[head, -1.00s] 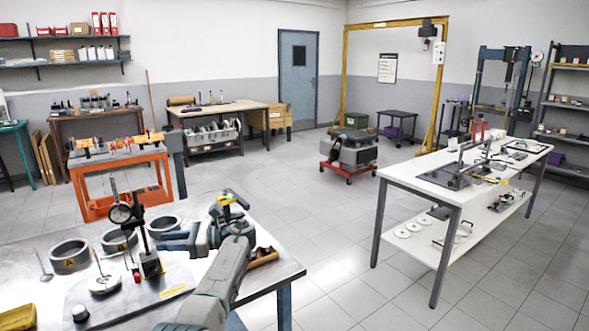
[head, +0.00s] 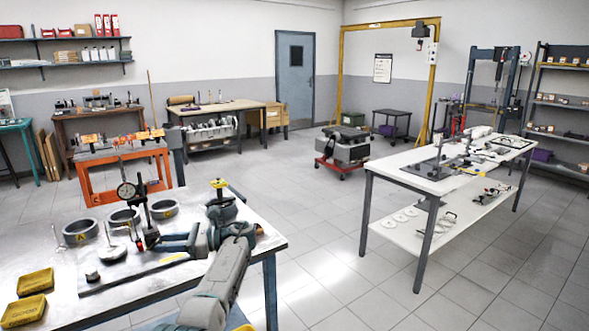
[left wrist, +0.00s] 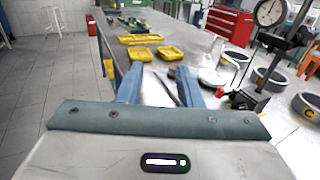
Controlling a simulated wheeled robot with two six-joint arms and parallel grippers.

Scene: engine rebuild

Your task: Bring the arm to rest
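My left arm reaches over the steel-topped bench (head: 52,285) in the head view. Its gripper (head: 163,243) points left, low over the bench beside the dial gauge stand (head: 147,222). In the left wrist view the two blue fingers of this gripper (left wrist: 160,88) stand apart with nothing held between them. A thin dark tool and the bench top show beyond the gap. The dial gauge (left wrist: 270,13) is to the right of the fingers there. My right gripper is in neither view.
Yellow trays (head: 36,281) lie at the bench's left; one also shows ahead in the wrist view (left wrist: 171,52). A white table (head: 400,180) stands right, with clear floor between. An orange stand (head: 97,180) is behind the bench.

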